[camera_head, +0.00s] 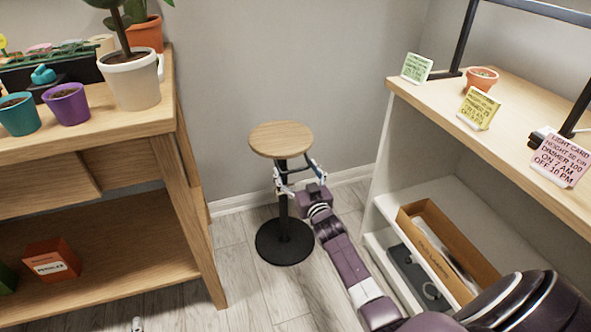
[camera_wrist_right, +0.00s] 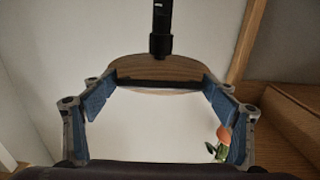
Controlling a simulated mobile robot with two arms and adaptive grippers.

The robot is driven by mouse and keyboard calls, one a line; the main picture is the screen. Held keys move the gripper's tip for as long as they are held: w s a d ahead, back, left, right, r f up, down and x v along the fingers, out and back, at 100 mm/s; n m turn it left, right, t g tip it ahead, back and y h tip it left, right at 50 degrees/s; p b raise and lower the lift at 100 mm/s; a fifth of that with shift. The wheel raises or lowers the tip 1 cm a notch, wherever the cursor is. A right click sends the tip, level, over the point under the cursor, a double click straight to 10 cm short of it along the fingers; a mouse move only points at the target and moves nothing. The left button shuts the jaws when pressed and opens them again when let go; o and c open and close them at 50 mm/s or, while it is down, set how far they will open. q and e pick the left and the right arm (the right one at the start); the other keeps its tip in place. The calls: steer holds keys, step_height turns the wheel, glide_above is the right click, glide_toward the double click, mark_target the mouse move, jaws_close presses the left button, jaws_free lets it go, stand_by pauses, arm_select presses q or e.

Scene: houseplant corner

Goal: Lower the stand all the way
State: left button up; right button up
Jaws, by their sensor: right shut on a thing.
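The stand (camera_head: 282,139) has a round wooden top on a black post with a round black base on the floor. It stands upright, with its top well above the base. The wooden top also shows in the right wrist view (camera_wrist_right: 155,68), with the black post above it in that picture. My right gripper (camera_head: 297,176) reaches in from the lower right, just under the top. Its widely spread fingers lie at both sides of the stand, shut on it; the exact contact is hard to see. A small pale tip at the bottom edge, seemingly my left gripper (camera_head: 137,324), barely shows.
A wooden plant bench (camera_head: 190,200) with several pots stands at the left. A shelf unit (camera_head: 378,190) with cards, a small pot (camera_head: 481,78) and a long open box (camera_head: 450,250) stands at the right. The wall is close behind the stand.

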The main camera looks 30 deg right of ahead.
steer(key=shift+d, duration=0.1)
steer(key=o, duration=1.4)
steer(key=v, duration=1.2)
